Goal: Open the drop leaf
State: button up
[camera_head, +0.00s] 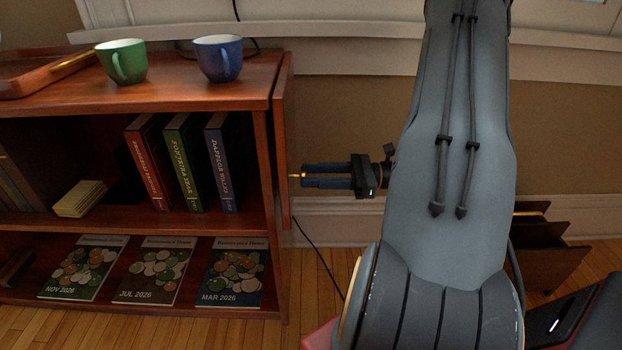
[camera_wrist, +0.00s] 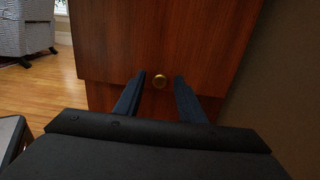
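The drop leaf (camera_head: 282,140) is a reddish wooden panel hanging down against the right end of the bookcase. It also fills the upper middle of the wrist view (camera_wrist: 160,40). My gripper (camera_head: 304,176) points left at the leaf.
The bookcase top (camera_head: 190,92) holds a green mug (camera_head: 122,62), a blue mug (camera_head: 218,58) and a wooden tray (camera_head: 40,73). Books (camera_head: 183,165) and magazines (camera_head: 155,270) fill its shelves. A cable (camera_head: 318,260) runs down to the floor. A wooden rack (camera_head: 545,245) stands at right.

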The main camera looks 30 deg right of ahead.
jog(key=shift+w+a, duration=0.2)
jog(key=shift+a, duration=0.1)
grip_shut()
jog(key=shift+s+d+r, duration=0.1)
